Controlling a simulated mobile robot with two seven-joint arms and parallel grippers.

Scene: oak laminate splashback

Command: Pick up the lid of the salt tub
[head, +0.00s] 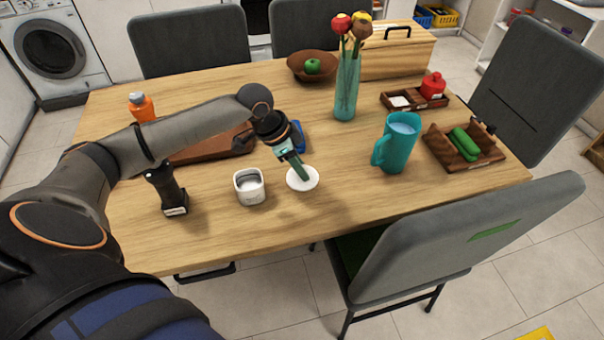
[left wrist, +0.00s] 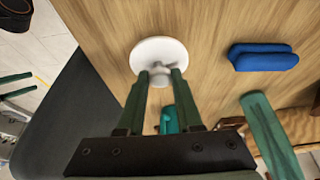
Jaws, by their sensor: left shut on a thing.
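The salt tub (head: 249,187) is a small white open container with pale contents, standing near the front of the wooden table. Its lid (head: 303,178) is a white disc just right of the tub. In the left wrist view the lid (left wrist: 150,50) shows a small knob between the fingertips. My left gripper (head: 302,172), with green fingers, is shut on that knob from above; in the wrist view its fingertips (left wrist: 160,76) press on both sides of it. The lid is at or close to the table top; I cannot tell if it touches. My right gripper is out of view.
A teal jug (head: 397,143) stands to the right and a flower vase (head: 347,88) behind. A blue object (left wrist: 264,57) lies beyond the lid. A black upright item (head: 168,190) stands left of the tub. The table front right of the lid is clear.

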